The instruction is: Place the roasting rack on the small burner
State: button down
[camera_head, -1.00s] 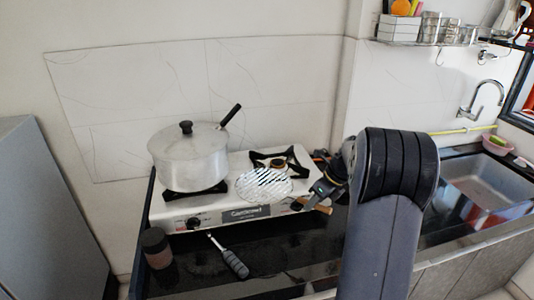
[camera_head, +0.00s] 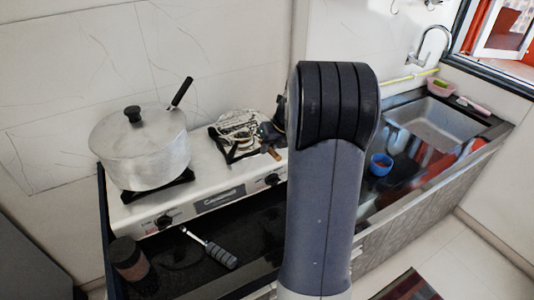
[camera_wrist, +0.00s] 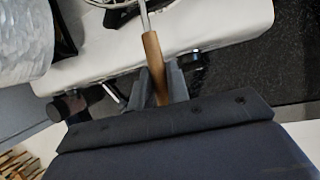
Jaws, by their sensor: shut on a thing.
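The roasting rack (camera_head: 240,126) is a round wire mesh with a wooden handle (camera_head: 271,153). In the head view it is over the small burner (camera_head: 238,154), on the right of the white stove, roughly level. I cannot tell whether it touches the burner's black support. My gripper (camera_head: 270,132) is at the rack's right side, partly hidden by my arm. In the wrist view my gripper (camera_wrist: 166,86) is shut on the wooden handle (camera_wrist: 153,58). Only an edge of the rack's wire (camera_wrist: 108,3) shows at the top there.
A large lidded metal pot (camera_head: 140,150) stands on the left burner. A blue bowl (camera_head: 381,163) and the sink (camera_head: 435,120) are to the right.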

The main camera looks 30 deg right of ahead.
jog(key=shift+f, duration=1.85)
jog(key=shift+f, duration=0.5)
jog(key=c, duration=1.4)
grip_release()
jog(key=shift+o, duration=0.2)
jog(key=v, duration=1.3)
jog(key=shift+w+a+r, duration=0.1)
jog(key=shift+w, duration=0.05)
